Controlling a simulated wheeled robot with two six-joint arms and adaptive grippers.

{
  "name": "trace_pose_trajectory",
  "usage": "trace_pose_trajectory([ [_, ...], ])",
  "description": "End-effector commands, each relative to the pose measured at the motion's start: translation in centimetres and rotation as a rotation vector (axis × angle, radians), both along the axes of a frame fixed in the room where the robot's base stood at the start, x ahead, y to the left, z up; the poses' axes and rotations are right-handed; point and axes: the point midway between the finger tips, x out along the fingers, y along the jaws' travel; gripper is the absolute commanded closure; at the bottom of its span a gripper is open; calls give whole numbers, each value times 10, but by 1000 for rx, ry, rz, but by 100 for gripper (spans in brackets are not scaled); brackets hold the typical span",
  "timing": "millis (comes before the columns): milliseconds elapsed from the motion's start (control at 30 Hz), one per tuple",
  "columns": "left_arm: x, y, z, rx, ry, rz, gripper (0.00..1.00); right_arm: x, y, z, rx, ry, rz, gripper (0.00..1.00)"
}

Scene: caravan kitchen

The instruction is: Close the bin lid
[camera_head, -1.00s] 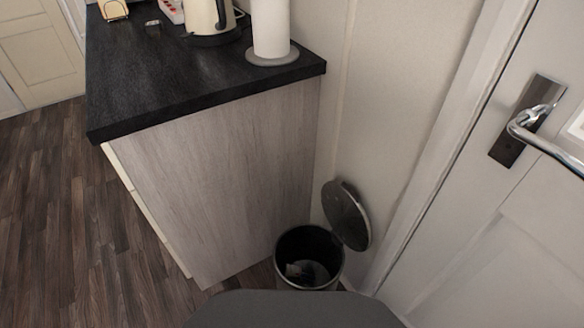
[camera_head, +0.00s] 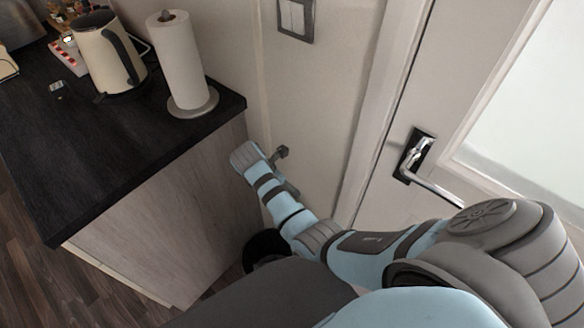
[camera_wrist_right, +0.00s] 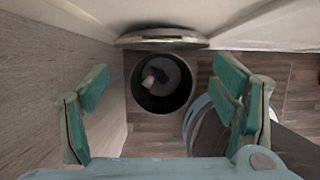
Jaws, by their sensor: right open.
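The bin (camera_head: 262,246) stands on the floor between the cabinet end and the wall. In the head view my right arm hides most of it, and the lid cannot be made out. In the right wrist view the bin (camera_wrist_right: 140,98) is open, with some pale litter inside. Its metallic lid (camera_wrist_right: 160,39) stands raised at the wall side, seen nearly edge-on. My right gripper (camera_wrist_right: 162,108) is open and empty, its green-padded fingers wide apart above the bin. In the head view its fingers are mostly hidden by the wrist. My left gripper is out of view.
The dark counter (camera_head: 100,150) rises left of the bin, holding a paper towel roll (camera_head: 183,65) and a kettle (camera_head: 105,55). A door with a metal handle (camera_head: 425,170) is on the right. The wall (camera_head: 325,100) is close behind the bin.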

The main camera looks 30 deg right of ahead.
Motion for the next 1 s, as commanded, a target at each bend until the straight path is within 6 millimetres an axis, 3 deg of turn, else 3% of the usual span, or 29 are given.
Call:
trace_pose_trajectory([
  [167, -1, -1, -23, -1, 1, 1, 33, 1, -14, -37, -5, 13, 5, 20],
  [400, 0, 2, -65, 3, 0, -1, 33, 9, -41, -107, -4, 11, 3, 20],
  [500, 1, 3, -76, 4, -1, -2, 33, 10, -48, -125, -2, 11, 1, 20],
  [667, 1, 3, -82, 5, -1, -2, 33, 12, -54, -136, -2, 9, 2, 20],
  [933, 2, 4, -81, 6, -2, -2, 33, 13, -54, -135, 0, 9, 2, 20],
  [1000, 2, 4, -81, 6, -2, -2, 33, 13, -54, -135, 0, 9, 2, 31],
])
